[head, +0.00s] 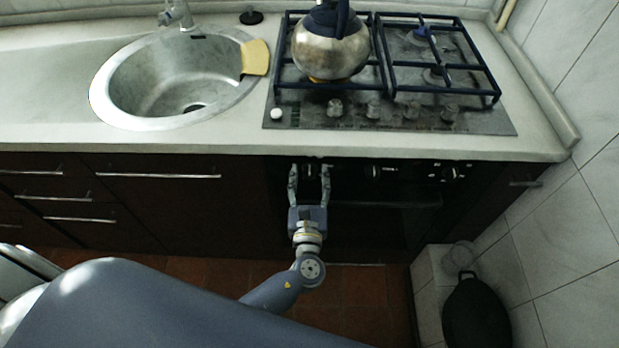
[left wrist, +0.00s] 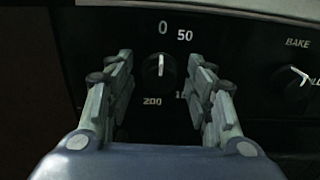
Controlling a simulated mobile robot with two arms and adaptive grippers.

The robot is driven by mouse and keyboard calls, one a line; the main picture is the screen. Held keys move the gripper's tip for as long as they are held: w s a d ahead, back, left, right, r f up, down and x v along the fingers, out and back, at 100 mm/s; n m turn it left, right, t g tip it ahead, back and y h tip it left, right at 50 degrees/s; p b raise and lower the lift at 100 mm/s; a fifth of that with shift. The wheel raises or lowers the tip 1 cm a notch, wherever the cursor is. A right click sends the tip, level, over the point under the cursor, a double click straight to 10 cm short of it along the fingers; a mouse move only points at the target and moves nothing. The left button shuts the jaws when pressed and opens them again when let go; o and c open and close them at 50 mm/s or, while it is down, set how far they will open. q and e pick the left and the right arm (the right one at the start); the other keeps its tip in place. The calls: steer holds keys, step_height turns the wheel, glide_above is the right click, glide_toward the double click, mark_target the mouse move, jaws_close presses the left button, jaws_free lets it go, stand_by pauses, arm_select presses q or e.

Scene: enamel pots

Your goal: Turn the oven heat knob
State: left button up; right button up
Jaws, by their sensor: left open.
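The oven heat knob (left wrist: 159,72) is a dark round knob with a white pointer line, on the black oven panel in the left wrist view. Its pointer stands about upright. Printed marks 0, 50 and 200 show around it, and another mark is partly hidden by the right finger. My left gripper (head: 310,172) is open at the oven's front, below the counter edge. In the left wrist view its fingers (left wrist: 160,90) stand to the left and right of the knob, with visible gaps on both sides. My right gripper is not in view.
A second knob (left wrist: 297,84) by the word BAKE sits to the right on the panel. A steel kettle (head: 331,45) stands on the gas hob (head: 490,124). A sink (head: 118,106) is at left. A dark pan (head: 476,315) leans at lower right.

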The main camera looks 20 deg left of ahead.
arm_select(q)
steer(key=shift+c, duration=0.3)
steer(key=c, duration=1)
steer(key=shift+r+m+p, duration=0.15)
steer(key=shift+m+p, duration=1.05)
steer(key=shift+p, duration=0.05)
steer(key=shift+m+p, duration=0.7)
steer(key=shift+m, duration=0.3)
steer(key=shift+m+p, duration=0.45)
steer(key=shift+m, duration=0.25)
